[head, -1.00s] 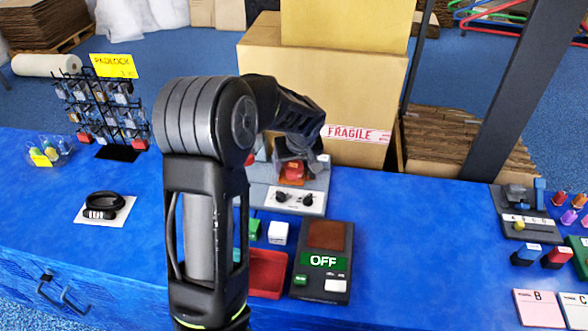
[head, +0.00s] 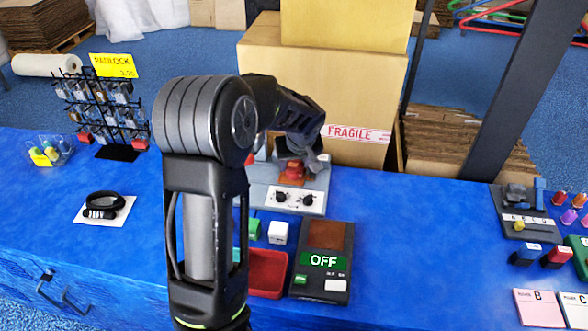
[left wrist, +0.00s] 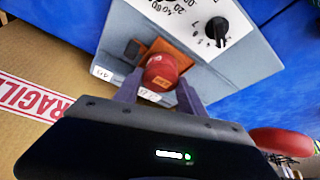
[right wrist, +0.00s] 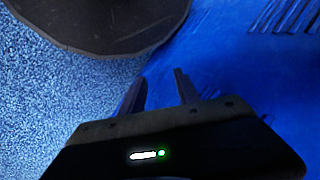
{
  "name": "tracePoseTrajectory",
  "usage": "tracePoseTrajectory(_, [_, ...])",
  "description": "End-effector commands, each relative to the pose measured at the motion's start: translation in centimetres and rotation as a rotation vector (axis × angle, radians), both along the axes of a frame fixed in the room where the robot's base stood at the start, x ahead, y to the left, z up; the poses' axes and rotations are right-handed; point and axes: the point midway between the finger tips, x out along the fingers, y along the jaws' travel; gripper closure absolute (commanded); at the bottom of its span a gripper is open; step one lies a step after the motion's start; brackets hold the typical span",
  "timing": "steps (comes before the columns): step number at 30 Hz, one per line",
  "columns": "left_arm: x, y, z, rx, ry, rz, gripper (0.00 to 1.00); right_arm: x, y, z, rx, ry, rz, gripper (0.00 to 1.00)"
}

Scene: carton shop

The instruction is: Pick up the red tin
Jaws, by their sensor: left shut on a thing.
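The red tin (left wrist: 161,72) is a small red round piece with an orange label, at the orange-brown plate of a grey device with dials (left wrist: 221,66). In the head view the tin (head: 293,171) shows below my left gripper (head: 303,158), partly covered by it. My left gripper (left wrist: 160,92) has one finger on each side of the tin and is shut on it. I cannot tell whether the tin touches the plate. My right gripper (right wrist: 158,92) shows only in its wrist view, with fingers apart and nothing between them.
A cardboard carton (head: 325,90) with a FRAGILE strip stands right behind the device. In front are a red tray (head: 267,272), a white cube (head: 278,232) and a dark unit reading OFF (head: 322,262). A padlock rack (head: 103,110) stands left.

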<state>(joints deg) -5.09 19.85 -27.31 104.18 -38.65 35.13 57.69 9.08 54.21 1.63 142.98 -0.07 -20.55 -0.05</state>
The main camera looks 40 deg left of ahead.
Motion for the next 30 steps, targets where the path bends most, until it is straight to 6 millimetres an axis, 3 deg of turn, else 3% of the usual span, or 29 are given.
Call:
tracePoseTrajectory(10, [0.0,0.0,0.0,0.001,-0.001,0.000,1.00,0.0,0.0,0.0,0.000,0.000,0.000,0.62])
tracePoseTrajectory(18, [0.1,0.0,0.5,0.000,-0.003,-0.001,1.00,0.0,0.0,0.0,0.000,0.000,0.000,0.62])
tracePoseTrajectory(23, [0.2,0.0,2.4,0.000,-0.006,0.000,1.00,0.0,0.0,0.0,0.000,0.000,0.000,0.62])
tracePoseTrajectory(30, [0.1,0.0,7.1,0.000,-0.006,0.000,1.00,0.0,0.0,0.1,0.000,0.000,0.000,0.62])
